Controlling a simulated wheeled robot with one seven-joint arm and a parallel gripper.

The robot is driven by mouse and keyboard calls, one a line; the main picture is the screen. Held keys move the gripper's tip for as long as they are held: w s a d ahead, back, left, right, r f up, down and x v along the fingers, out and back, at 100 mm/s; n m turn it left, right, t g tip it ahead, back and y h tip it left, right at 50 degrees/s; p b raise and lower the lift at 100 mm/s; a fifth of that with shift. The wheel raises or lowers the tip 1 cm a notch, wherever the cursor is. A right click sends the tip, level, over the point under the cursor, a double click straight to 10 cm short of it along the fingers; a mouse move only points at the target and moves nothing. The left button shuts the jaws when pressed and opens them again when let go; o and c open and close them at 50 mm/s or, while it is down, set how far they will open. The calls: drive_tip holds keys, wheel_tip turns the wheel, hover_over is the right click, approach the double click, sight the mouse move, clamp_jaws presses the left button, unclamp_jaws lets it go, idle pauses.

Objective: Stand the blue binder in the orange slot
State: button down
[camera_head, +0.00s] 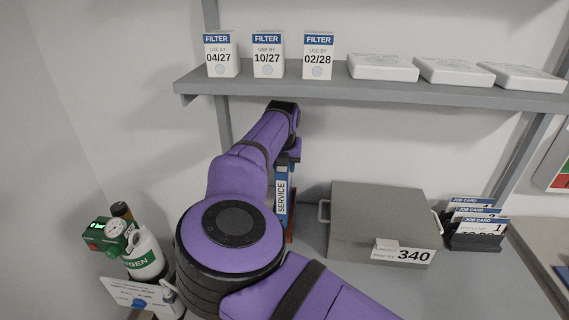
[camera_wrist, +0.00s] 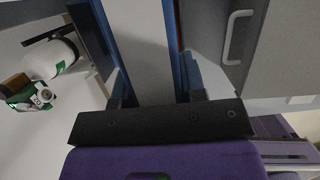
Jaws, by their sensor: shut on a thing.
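The blue binder (camera_head: 282,191) stands upright beyond my arm in the head view, its white SERVICE label facing the camera. In the wrist view the binder (camera_wrist: 150,50) shows as a pale block with blue edges between my fingers. My gripper (camera_wrist: 157,95) is shut on it; in the head view my arm hides most of the gripper. A narrow orange edge (camera_head: 291,226) shows beside the binder's lower right, likely part of the orange slot. The rest of the slot is hidden, and I cannot tell whether the binder's foot is inside it.
A grey case (camera_head: 378,215) marked 340 stands close on the right; its handle (camera_wrist: 236,35) is near my gripper. A shelf (camera_head: 380,91) with filter boxes hangs above. Job cards (camera_head: 474,222) stand far right. A bottle (camera_head: 145,255) is at left.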

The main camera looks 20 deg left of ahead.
sight(279, 186)
drive_tip(key=shift+f, duration=0.2)
drive_tip(key=c, duration=0.7)
unclamp_jaws()
drive_tip(key=shift+s+d+r, duration=0.15)
drive_tip(key=shift+s+r, duration=0.85)
drive_tip(key=shift+r, duration=0.2)
drive_tip(key=s+d, duration=0.1)
drive_tip(key=s, duration=0.5)
drive_tip(key=s+d, duration=0.1)
drive_tip(key=s, duration=0.3)
drive_tip(key=shift+d, duration=0.35)
